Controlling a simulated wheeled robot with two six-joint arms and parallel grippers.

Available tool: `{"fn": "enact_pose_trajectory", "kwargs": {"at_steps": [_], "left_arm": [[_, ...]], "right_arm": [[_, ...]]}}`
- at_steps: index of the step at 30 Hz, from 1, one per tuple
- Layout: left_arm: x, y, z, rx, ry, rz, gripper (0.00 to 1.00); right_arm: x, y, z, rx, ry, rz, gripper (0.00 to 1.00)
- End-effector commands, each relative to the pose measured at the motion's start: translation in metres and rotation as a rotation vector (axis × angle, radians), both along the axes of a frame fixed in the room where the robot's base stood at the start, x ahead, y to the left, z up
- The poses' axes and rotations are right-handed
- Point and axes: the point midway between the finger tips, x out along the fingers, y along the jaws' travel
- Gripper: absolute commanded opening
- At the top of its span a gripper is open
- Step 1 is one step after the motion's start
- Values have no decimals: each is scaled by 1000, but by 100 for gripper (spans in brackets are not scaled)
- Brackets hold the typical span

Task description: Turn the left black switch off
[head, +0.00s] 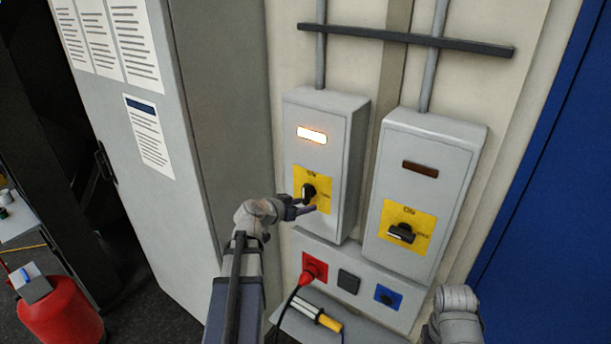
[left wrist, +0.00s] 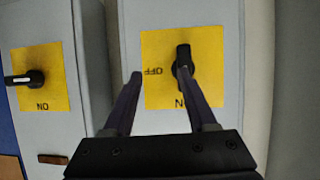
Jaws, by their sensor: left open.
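The left black switch (head: 308,192) is on a yellow plate on the left grey box, below a glowing white lamp (head: 312,135). Its handle stands upright, in line with the ON label. It also shows in the left wrist view (left wrist: 184,52), which looks upside down. My left gripper (head: 304,204) is open at this plate. In the wrist view (left wrist: 159,70) one finger overlaps the handle's lower end and the other is over the OFF side. I cannot tell whether they touch. My right forearm shows at the lower right, but its gripper does not.
The right black switch (head: 401,233) lies sideways under a dark lamp (head: 420,169). Below are a red plug (head: 308,275) with a cable and a blue socket (head: 388,296). A grey cabinet (head: 190,220) stands left, and a blue panel (head: 555,190) is at the right.

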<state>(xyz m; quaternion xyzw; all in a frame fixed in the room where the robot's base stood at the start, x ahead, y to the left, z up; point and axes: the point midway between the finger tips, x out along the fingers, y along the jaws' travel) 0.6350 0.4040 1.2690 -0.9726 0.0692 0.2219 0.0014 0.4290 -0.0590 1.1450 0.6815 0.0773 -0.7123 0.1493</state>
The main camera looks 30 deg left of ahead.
Motion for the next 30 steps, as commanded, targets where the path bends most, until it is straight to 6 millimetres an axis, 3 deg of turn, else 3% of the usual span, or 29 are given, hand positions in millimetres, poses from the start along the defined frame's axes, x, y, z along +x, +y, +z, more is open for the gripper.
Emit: {"fn": "enact_pose_trajectory", "kwargs": {"at_steps": [1, 6, 16, 30], "left_arm": [[-2, 15, 14, 7, -22, 26, 57], [-4, 35, 24, 22, -58, 61, 57], [8, 34, 16, 21, -58, 57, 57], [66, 29, -8, 21, -58, 57, 57]], "right_arm": [[0, 0, 10, 0, 0, 0, 50], [0, 0, 13, 0, 0, -1, 50], [0, 0, 5, 0, 0, -1, 50], [0, 0, -19, 0, -1, -3, 50]]}}
